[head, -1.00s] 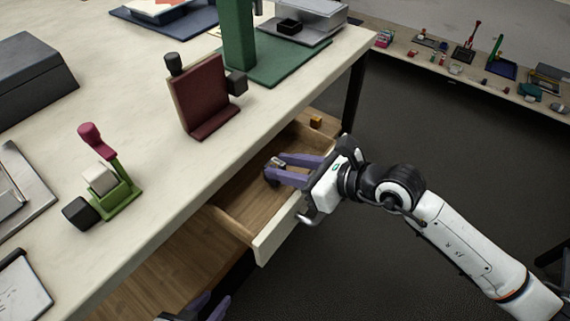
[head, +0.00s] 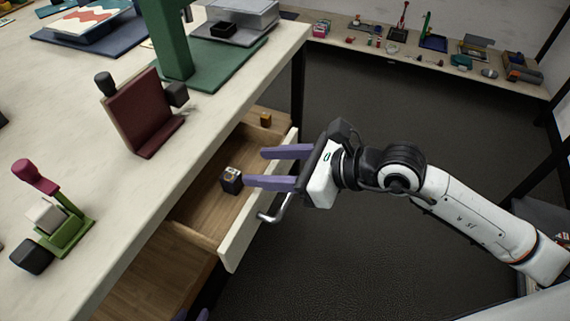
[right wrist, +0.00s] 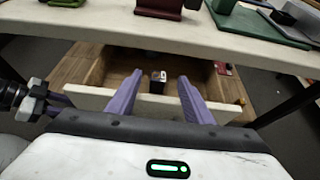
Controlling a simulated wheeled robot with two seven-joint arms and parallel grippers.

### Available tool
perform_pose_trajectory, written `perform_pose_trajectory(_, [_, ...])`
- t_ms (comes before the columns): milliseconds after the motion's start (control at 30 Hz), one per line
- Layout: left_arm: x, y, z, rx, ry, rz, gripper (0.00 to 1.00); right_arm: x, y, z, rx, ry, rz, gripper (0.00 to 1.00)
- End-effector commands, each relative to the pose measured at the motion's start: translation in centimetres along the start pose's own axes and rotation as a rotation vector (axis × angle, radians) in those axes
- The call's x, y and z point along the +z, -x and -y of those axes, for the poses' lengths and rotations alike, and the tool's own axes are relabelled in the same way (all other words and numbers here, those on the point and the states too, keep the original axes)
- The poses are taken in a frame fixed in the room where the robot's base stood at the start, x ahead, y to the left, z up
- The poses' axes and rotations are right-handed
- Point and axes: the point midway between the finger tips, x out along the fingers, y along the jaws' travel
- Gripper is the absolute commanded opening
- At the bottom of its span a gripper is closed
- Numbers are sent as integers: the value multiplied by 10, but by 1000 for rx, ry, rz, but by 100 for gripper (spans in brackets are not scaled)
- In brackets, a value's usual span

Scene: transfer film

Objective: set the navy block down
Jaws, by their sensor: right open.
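The navy block (head: 231,180), dark with a pale patch on top, sits on the floor of the open wooden drawer (head: 236,236). It also shows in the right wrist view (right wrist: 158,76), between and beyond the fingertips. My right gripper (head: 254,167) has purple fingers spread wide and holds nothing. Its fingers reach over the drawer front, and the block lies just off the tip of the nearer finger. Only a purple bit of my left gripper (head: 200,315) shows at the bottom edge of the head view; its jaws are cut off.
A small orange-brown block (head: 266,119) lies at the drawer's far end. The drawer handle (head: 275,209) sticks out below my right gripper. The tabletop (head: 120,195) overhangs the drawer, with a maroon stand (head: 145,112) and a green device (head: 68,232) on it. Dark floor is free at right.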

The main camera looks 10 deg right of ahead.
Motion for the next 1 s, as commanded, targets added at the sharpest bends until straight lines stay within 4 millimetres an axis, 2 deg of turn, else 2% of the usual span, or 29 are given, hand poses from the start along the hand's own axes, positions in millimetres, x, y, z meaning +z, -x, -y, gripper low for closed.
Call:
perform_pose_trajectory(100, [0, -2, 0, 0, -1, -2, 31, -2, 23, 0, 0, 2, -4, 46])
perform_pose_trajectory(300, [-2, -2, 0, 0, -3, -7, 31, -1, 43, 0, 0, 1, -2, 46])
perform_pose_trajectory(1000, [-4, -2, -3, 5, -4, -11, 31, 0, 46, 0, 1, 0, -1, 46])
